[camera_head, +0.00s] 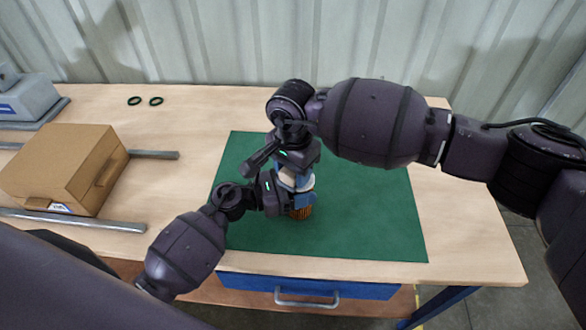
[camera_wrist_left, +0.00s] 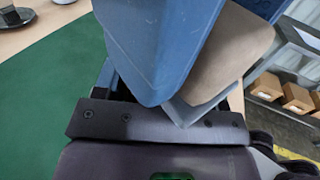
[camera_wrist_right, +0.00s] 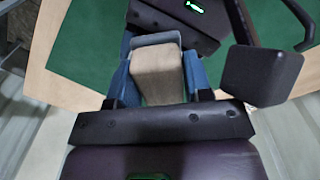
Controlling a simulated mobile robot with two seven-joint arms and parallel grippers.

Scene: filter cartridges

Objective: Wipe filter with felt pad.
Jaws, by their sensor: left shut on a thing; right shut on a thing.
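The filter (camera_head: 301,213) stands upright on the green mat, its orange-brown lower part showing below the grippers. My left gripper (camera_head: 297,199) comes in from the left and is shut on the filter, its blue fingers around it; they hide most of it. In the left wrist view a large blue finger (camera_wrist_left: 155,45) fills the middle. My right gripper (camera_wrist_right: 160,78) is shut on a beige block, the felt pad (camera_wrist_right: 157,72). It is above the filter and close over my left gripper. Whether pad and filter touch is hidden.
The green mat (camera_head: 375,225) is clear on its right side. A cardboard box (camera_head: 62,165) lies between grey rails at the left. A grey device (camera_head: 28,100) stands at the far left. A blue drawer (camera_head: 250,285) is below the table.

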